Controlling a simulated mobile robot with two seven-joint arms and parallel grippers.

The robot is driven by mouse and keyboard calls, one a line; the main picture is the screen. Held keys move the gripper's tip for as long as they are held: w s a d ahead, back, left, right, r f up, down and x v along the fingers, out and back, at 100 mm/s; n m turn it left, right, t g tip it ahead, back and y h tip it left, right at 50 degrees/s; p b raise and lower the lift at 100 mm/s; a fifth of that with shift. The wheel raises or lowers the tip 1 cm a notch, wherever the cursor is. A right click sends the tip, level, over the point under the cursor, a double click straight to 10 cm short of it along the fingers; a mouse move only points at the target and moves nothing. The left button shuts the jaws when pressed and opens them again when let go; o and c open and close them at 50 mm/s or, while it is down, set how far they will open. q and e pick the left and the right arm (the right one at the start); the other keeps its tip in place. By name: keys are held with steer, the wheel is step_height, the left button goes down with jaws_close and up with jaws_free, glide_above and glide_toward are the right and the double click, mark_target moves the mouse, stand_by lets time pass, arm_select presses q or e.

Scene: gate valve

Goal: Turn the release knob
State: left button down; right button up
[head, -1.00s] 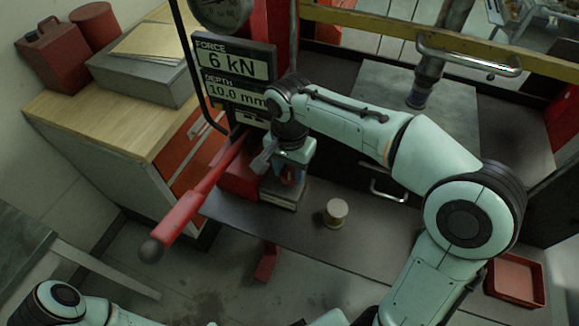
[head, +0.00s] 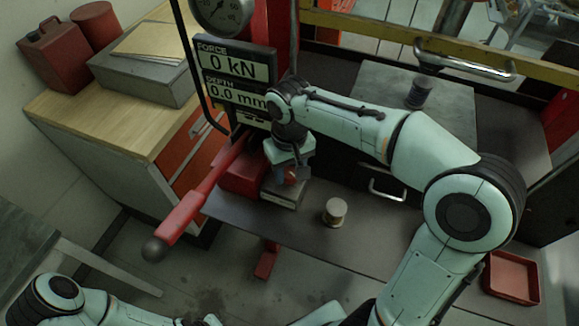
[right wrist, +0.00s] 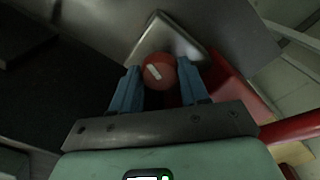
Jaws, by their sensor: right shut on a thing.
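The release knob is a round red knob (head: 291,175) with a pale bar mark on its face. It sits on a small metal block (head: 284,194) beside a red housing. My right gripper (head: 291,170) reaches down over it. In the right wrist view the knob (right wrist: 158,72) lies between the two blue fingers of my right gripper (right wrist: 160,82), which is shut on it. The pale mark is tilted there. The display (head: 236,75) reads 0 kN and 0.0 mm. My left arm shows at the lower left, but its gripper is not in view.
A red lever (head: 200,205) with a dark ball end sticks out at the left of the knob. A small brass-coloured cylinder (head: 335,211) stands on the dark table. A dark cylinder (head: 419,92) stands on the grey plate (head: 385,85). A red tray (head: 513,277) is at the lower right.

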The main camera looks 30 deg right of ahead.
mark_target(290, 172)
arm_select(q)
steer(key=shift+w+r, duration=0.15)
arm_select(e)
steer(key=shift+n, duration=1.2)
steer(key=o, duration=1.1)
steer(key=shift+c, duration=0.2)
steer(key=shift+r, duration=0.15)
arm_select(q)
steer(key=w+r+p, duration=0.2)
steer(key=shift+w+r, duration=0.1)
steer(key=shift+w, duration=0.2)
arm_select(e)
step_height(290, 172, up, 13)
